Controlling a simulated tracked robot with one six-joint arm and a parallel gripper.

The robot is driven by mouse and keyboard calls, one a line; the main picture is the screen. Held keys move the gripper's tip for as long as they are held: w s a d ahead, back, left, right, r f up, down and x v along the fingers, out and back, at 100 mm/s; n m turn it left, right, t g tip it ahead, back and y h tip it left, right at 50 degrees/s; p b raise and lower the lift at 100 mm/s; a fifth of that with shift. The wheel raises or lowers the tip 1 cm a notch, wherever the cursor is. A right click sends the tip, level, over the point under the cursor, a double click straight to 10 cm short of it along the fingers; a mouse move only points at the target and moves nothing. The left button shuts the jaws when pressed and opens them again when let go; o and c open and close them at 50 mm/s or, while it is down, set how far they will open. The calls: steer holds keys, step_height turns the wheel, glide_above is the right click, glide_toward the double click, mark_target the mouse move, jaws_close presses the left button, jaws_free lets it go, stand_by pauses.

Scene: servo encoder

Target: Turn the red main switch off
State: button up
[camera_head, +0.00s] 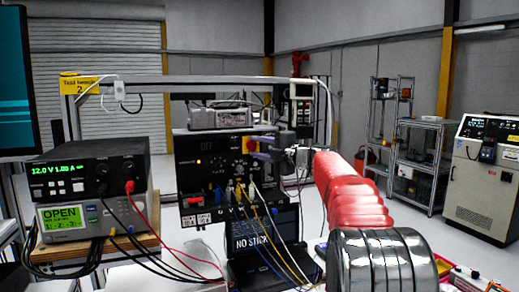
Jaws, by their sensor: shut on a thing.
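The red main switch (251,145) sits on a yellow backing at the upper right of the black control panel (190,160). Only part of the knob shows beside my fingers, and its exact angle is hard to tell. My gripper (262,144) reaches in from the right and is shut on the red switch at the panel face. The fingers are small in the view and hide part of the knob.
Coloured leads hang from the panel's lower sockets (238,193) in front of a laptop (260,240). A power supply (85,168) stands on the left over a meter reading OPEN (75,218). A metal frame (210,80) spans above the panel.

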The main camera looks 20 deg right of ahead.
steer(key=shift+a+f, duration=0.2)
steer(key=shift+f, duration=0.1)
steer(key=o, duration=0.8)
steer(key=shift+c, duration=0.2)
steer(key=shift+o, duration=1.4)
steer(key=shift+r, duration=0.1)
steer(key=shift+o, duration=0.2)
steer(key=shift+d, duration=0.1)
steer(key=shift+r, duration=0.1)
steer(key=shift+s+d, duration=0.1)
steer(key=v, duration=1.3)
steer(key=shift+s, duration=0.25)
steer(key=shift+d, duration=0.1)
